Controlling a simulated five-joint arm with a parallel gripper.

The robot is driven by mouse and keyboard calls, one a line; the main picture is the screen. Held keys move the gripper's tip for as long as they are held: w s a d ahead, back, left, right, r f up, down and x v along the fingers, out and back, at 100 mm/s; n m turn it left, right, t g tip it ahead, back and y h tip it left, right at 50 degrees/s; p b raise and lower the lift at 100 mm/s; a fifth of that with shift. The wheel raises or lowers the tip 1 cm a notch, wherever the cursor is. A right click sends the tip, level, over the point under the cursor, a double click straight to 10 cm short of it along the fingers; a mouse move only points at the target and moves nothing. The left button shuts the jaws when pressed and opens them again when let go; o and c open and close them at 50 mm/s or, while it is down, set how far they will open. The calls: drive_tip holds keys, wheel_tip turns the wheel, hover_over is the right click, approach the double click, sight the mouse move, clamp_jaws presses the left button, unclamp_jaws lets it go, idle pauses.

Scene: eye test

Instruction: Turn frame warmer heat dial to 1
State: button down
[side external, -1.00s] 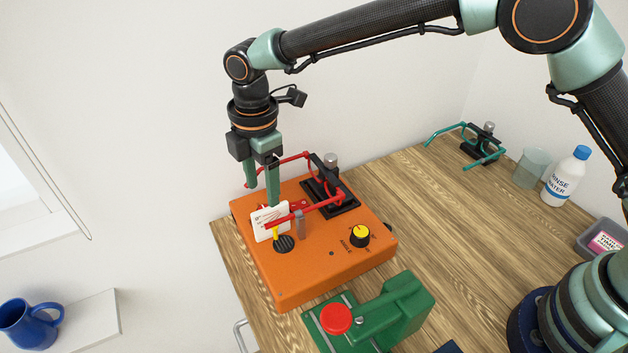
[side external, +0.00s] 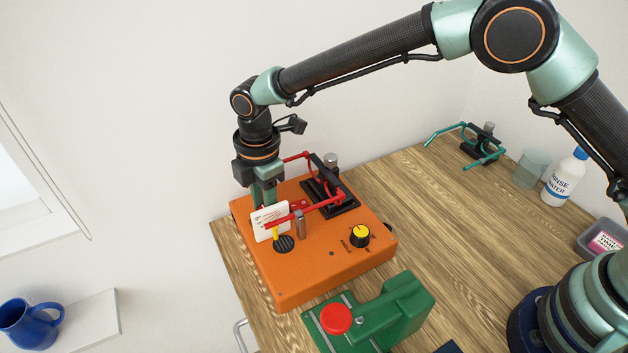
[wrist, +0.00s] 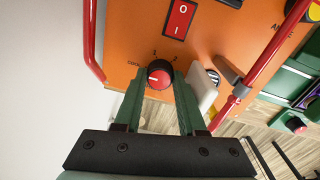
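The orange warmer (side external: 310,268) sits on the wooden table's left end. In the wrist view its red heat dial (wrist: 160,72) has a white mark that points left, about toward the "COOL" label; "1" and "2" are printed beyond it. My gripper (wrist: 158,86) is open and low over the warmer, one finger on each side of the dial; I cannot tell whether either touches it. In the side view the dial and the fingertips of my gripper (side external: 264,200) are hidden behind a white card (side external: 270,221).
Red glasses frames (side external: 325,201) on a black stand reach over the warmer close to my gripper. A yellow-topped angle knob (side external: 360,235) and a red rocker switch (wrist: 180,20) are on the warmer. A green device with a red button (side external: 336,319) stands in front.

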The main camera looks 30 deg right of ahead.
drive_tip(key=shift+m, duration=0.4)
drive_tip(key=m, duration=0.4)
drive_tip(key=shift+m, duration=0.4)
drive_tip(key=m, duration=0.6)
drive_tip(key=shift+s+a, duration=0.1)
drive_tip(key=shift+c, duration=2.4)
unclamp_jaws()
drive_tip(key=shift+r, duration=0.15)
